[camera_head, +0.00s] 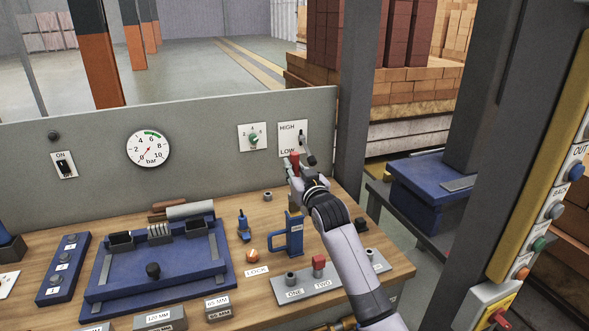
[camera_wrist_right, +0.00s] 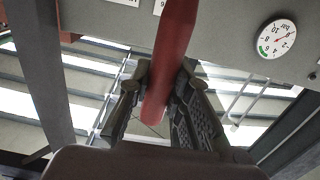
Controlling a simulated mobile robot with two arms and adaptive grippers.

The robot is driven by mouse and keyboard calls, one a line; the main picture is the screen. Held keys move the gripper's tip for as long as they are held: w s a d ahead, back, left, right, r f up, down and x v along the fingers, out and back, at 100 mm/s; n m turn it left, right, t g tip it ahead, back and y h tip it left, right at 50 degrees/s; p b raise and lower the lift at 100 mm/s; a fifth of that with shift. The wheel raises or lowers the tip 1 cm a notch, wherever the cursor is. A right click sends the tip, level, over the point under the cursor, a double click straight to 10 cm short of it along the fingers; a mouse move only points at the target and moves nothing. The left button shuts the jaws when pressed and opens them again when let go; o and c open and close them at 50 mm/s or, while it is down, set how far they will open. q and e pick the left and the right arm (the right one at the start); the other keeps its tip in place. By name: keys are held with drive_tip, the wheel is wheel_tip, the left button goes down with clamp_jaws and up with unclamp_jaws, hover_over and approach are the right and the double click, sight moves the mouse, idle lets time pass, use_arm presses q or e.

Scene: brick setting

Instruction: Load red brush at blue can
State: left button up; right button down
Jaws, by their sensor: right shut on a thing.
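The red brush (camera_wrist_right: 172,50) is between the fingers of my right gripper (camera_wrist_right: 158,92) in the right wrist view; I see only its smooth red shaft. In the head view a small red part of the brush (camera_head: 294,161) shows at my right gripper (camera_head: 301,165), which is shut on it. The gripper is in the air above and behind the blue can (camera_head: 294,236), in front of the HIGH/LOW plate. The blue can stands upright on the bench, with a handle on its left side. The brush's far end is hidden. My left gripper is not in view.
A blue fixture (camera_head: 190,272) fills the bench's left middle. A small blue bottle (camera_head: 243,226) and an orange knob (camera_head: 252,255) are left of the can. The grey panel (camera_head: 215,120) rises behind.

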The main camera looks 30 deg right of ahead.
sight(295, 153)
drive_tip(key=shift+f, duration=0.5)
idle(0.6)
wheel_tip(295, 153, up, 7)
drive_tip(key=p, duration=0.6)
drive_tip(key=shift+r, duration=0.15)
idle(0.7)
